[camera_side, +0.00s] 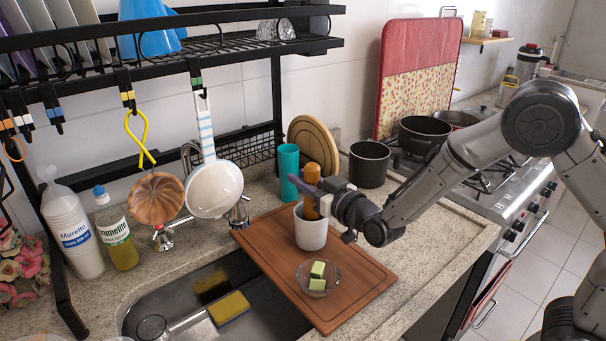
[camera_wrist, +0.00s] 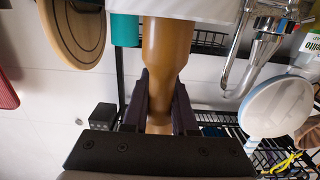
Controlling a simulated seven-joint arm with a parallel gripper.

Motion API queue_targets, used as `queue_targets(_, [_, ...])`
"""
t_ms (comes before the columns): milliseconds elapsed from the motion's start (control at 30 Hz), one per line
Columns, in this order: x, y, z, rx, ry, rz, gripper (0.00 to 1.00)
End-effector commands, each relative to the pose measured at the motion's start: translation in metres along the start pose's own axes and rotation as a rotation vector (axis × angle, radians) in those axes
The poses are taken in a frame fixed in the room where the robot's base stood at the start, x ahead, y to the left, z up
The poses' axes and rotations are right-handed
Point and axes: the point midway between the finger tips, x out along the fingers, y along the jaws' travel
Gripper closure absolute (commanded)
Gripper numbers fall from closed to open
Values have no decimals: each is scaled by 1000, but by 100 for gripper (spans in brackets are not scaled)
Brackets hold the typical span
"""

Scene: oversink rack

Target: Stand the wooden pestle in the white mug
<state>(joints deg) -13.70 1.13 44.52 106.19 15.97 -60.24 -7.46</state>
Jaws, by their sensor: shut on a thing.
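The wooden pestle (camera_side: 312,173) is brown and stands about upright above the cutting board. My gripper (camera_side: 322,187) is shut on its middle, with a finger on each side of the pestle (camera_wrist: 165,60) in the wrist view. The white mug (camera_side: 311,234) stands upright on the board, directly below my gripper. The pestle's lower end reaches the mug's mouth and is hidden by its wall, so it appears to be inside the rim. The mug (camera_wrist: 155,8) also shows at the top edge of the wrist view. Whether the pestle touches the mug's bottom is hidden.
The wooden cutting board (camera_side: 350,306) also holds a glass dish (camera_side: 332,284) with green pieces, just in front of the mug. A teal cup (camera_side: 288,172) and a dark pot (camera_side: 369,164) stand behind. The sink (camera_side: 180,290) lies to the left, under the black rack (camera_side: 220,45).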

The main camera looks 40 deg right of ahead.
Motion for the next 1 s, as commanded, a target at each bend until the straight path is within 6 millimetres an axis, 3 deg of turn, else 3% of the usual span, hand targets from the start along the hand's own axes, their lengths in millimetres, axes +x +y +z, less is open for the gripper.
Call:
queue_targets(300, [0,0,0,0,2,0,100])
queue_targets(333, [0,0,0,0,2,0,69])
queue_targets(500, [0,0,0,0,2,0,39])
queue_targets(833, [-2,0,1,0,0,0,39])
queue_targets(1000, [-19,0,0,0,1,-1,39])
